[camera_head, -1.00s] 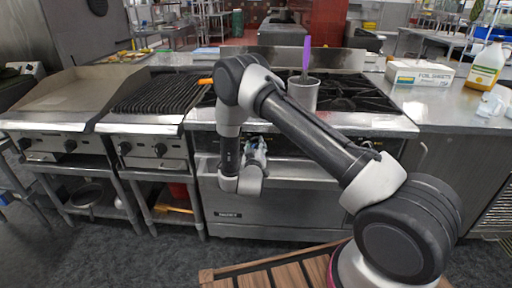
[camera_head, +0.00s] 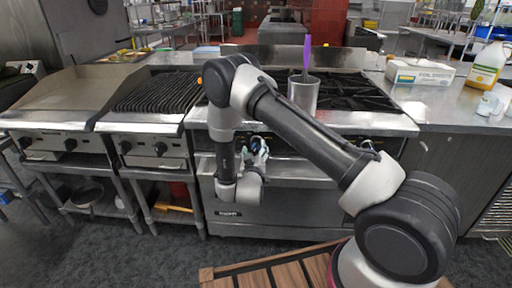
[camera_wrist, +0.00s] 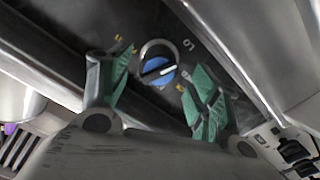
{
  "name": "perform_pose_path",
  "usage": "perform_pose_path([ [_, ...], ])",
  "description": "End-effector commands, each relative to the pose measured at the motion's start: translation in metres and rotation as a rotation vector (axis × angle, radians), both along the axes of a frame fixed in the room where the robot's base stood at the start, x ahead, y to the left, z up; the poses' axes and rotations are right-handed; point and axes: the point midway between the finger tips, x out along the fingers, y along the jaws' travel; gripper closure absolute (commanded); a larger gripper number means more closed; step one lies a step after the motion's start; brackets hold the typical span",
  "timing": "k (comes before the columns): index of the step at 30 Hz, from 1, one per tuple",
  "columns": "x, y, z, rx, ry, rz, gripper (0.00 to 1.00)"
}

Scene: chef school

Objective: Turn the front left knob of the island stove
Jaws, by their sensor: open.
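The island stove (camera_head: 268,218) stands ahead, with a steel front edge and a dark control strip below it. In the wrist view a blue knob (camera_wrist: 158,68) with a white pointer and a metal ring sits on the dark panel, with small yellow and white marks around it. My gripper (camera_wrist: 160,84) is open, its green-padded fingers on either side of the knob. I cannot tell whether they touch it. In the head view my gripper (camera_head: 255,150) is at the stove's front panel, and the arm and gripper hide the knob there.
A metal pot (camera_head: 304,94) with a purple-handled utensil stands on the burners. A griddle (camera_head: 70,95) and a ridged grill (camera_head: 158,92) are to the left. A foil box (camera_head: 420,72) and a yellow jug (camera_head: 487,66) stand on the right counter. A slatted wooden surface (camera_head: 275,268) lies in front.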

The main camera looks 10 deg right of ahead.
Motion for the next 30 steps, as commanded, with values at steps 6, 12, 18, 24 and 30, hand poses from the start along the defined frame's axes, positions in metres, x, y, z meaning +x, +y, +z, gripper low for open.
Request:
perform_pose_path([
  [6,-0.046,0.016,-0.001,-0.002,0.003,0.005,0.38],
  [12,-0.070,0.023,-0.001,-0.001,0.002,0.001,0.38],
  [18,-0.074,0.024,0.000,-0.001,0.001,0.000,0.38],
  [24,-0.074,0.024,-0.001,0.005,0.000,0.000,0.38],
  [30,-0.079,0.029,-0.061,0.129,0.233,0.014,0.38],
])
